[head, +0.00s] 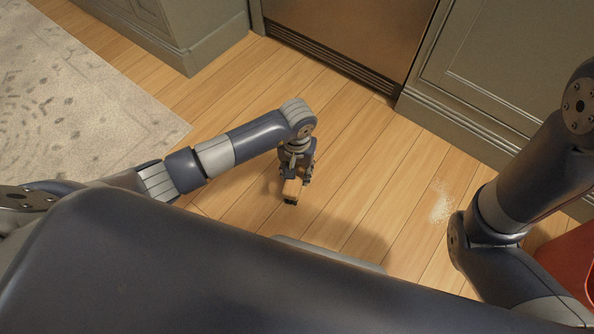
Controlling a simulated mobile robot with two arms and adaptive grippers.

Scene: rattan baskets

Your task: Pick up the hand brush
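My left arm reaches in from the left, and its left gripper (296,177) points down over the wood floor. A small tan, wood-coloured piece with a dark end, which looks like part of the hand brush (292,188), shows between and just below its fingers. The gripper hides the rest of it. I cannot tell whether the fingers press on it or only stand around it, nor whether it touches the floor. My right arm is at the right side, and its gripper is out of view.
A pale patch of spilled crumbs or powder (441,204) lies on the floor at the right. A red container (572,262) stands at the right edge. Green cabinets (500,75) and a metal appliance front (345,35) line the back. A patterned rug (75,110) covers the left.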

